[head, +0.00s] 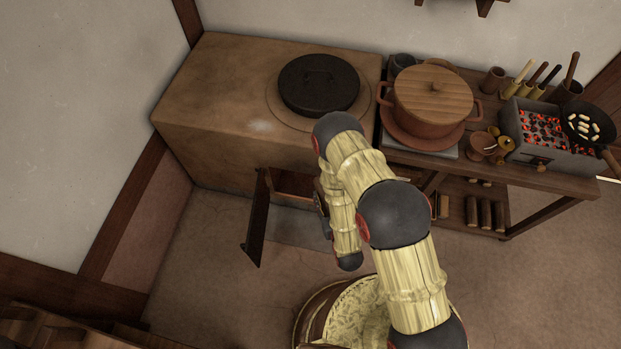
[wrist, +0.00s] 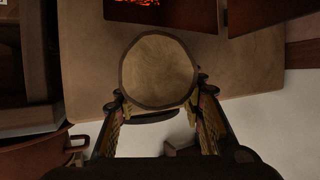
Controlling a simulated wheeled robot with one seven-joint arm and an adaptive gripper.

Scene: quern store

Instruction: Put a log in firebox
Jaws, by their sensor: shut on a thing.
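My gripper (wrist: 157,97) is shut on a log (wrist: 157,71), whose pale round cut end faces the wrist camera. The clay stove (head: 225,95) stands against the wall. Its firebox (head: 292,184) is open low in the front, partly hidden by my arm. The dark firebox door (head: 258,220) is swung out to the left of the opening. In the wrist view the firebox opening (wrist: 180,15) with glowing embers is at the top edge, beyond the log, and the door (wrist: 262,14) is at upper right. The held log is hidden in the head view.
A dark lidded pan (head: 319,84) sits on the stove top. To the right, a wooden bench (head: 530,180) bears a lidded pot (head: 432,100) and a charcoal grill (head: 545,130). More logs (head: 478,212) lie on its lower shelf.

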